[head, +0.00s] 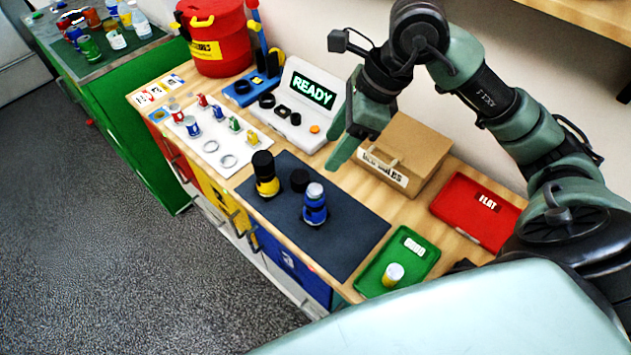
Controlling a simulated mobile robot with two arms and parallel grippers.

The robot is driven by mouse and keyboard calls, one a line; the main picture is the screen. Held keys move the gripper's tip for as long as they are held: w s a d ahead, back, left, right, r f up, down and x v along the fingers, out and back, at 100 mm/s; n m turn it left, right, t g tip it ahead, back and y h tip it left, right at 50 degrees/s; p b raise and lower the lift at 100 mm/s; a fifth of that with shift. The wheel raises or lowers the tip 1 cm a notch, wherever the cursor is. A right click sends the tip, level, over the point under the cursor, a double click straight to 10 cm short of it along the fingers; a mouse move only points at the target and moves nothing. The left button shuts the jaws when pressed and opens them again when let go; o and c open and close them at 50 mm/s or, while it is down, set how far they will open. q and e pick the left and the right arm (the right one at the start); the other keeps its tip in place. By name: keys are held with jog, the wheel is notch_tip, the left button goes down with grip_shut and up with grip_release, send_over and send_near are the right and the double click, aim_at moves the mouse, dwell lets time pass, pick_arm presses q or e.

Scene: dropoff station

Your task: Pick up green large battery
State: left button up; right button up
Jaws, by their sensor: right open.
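A green cylinder (89,47) stands among several coloured cylinders on top of the green cabinet at the far left. A small green item (235,124) stands on the white board (190,143) on the wooden counter. I cannot tell from this view which of the two is a large battery. My right gripper (340,143) is open and empty. It hangs above the counter between the READY device and the brown box, far from the green cylinder. My left gripper is not in view.
The dark mat (345,245) holds a yellow-black cylinder (265,173), a small black cylinder (299,180) and a blue cylinder (314,205). A READY device (335,75), brown box (415,140), red tray (470,225) and green tray (427,262) share the counter. Open floor lies left.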

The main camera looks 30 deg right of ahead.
notch_tip(320, 180, down, 3)
jog(key=s+b, duration=0.1)
jog(key=b, duration=0.3)
send_over(315, 188)
jog(key=s+d, duration=0.2)
notch_tip(315, 188, down, 5)
jog(key=x, duration=0.1)
jog(key=p+x, duration=0.1)
jog(key=x, duration=0.2)
jog(key=shift+w+p, duration=0.35)
jog(key=shift+p, duration=0.05)
jog(key=shift+a+f, duration=0.15)
jog(key=shift+f, duration=0.3)
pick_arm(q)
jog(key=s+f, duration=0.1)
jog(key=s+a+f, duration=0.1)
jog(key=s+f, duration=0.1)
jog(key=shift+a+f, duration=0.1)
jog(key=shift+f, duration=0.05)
pick_arm(e)
jog(key=shift+w, duration=0.1)
grip_shut()
